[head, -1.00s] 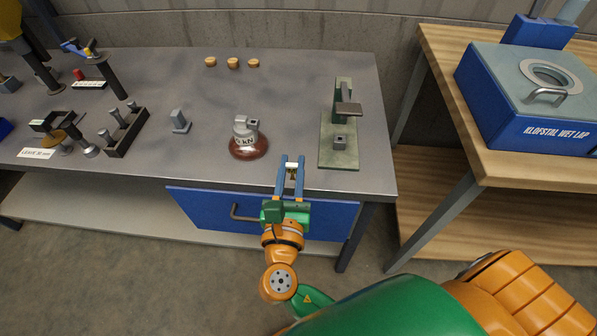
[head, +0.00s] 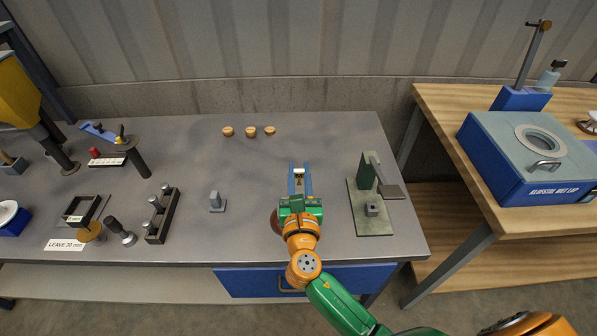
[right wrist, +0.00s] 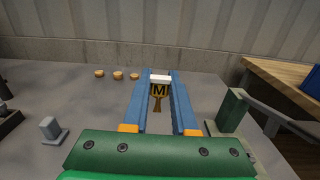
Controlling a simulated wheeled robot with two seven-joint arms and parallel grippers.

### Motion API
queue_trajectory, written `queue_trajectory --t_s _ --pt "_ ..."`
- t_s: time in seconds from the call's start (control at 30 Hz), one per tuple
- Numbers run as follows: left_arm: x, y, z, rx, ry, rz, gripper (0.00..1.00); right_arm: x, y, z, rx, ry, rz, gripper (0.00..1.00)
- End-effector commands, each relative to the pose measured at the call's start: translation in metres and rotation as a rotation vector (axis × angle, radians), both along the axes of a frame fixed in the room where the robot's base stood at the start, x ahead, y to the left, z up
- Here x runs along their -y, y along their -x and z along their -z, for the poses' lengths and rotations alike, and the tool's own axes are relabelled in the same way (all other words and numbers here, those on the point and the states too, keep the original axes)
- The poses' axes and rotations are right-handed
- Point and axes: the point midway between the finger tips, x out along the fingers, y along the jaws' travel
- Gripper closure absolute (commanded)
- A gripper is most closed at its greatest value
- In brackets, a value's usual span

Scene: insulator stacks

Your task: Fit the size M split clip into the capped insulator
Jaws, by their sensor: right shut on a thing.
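My right gripper (head: 299,176) is over the table with its blue fingers pointing away from me. It also shows in the right wrist view (right wrist: 160,84), shut on the size M split clip (right wrist: 158,104). The clip shows a dark yellow plate marked M with a forked brownish tail below, and a pale piece lies between the fingertips. The capped insulator (head: 275,221) shows only as a brown edge at the left of the gripper. Its cap is hidden under my gripper, so I cannot tell how far above it the clip is. My left gripper is not in view.
A green stand with a lever (head: 368,205) is close to the right of my gripper. A small grey block (head: 217,203) stands to the left, beside a dark rack (head: 160,218). Several cork-coloured pieces (head: 250,132) lie behind. The table between is clear.

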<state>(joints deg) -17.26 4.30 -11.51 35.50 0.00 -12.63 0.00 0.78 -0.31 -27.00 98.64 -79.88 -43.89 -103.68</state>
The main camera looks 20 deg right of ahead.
Motion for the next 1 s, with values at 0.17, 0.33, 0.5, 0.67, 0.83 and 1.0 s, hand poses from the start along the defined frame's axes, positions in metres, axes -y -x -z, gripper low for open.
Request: queue_trajectory --t_s 0.17,0.33,0.5,0.67,0.83,1.0 --pt "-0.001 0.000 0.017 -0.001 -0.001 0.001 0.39 0.000 0.000 0.019 -0.001 0.002 0.000 1.00" --pt "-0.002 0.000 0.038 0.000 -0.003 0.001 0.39 0.000 0.000 0.043 -0.001 0.003 0.000 1.00" --pt "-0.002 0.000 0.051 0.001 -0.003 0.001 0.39 0.000 0.000 0.058 0.000 0.001 0.000 1.00" --pt "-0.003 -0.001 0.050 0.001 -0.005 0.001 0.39 0.000 0.000 0.058 0.001 0.001 0.000 1.00" --pt "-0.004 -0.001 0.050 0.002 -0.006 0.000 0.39 0.000 0.000 0.057 0.000 0.001 0.000 1.00" --pt "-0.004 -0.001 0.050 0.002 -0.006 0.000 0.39 0.000 0.000 0.057 0.000 0.001 0.000 1.00"
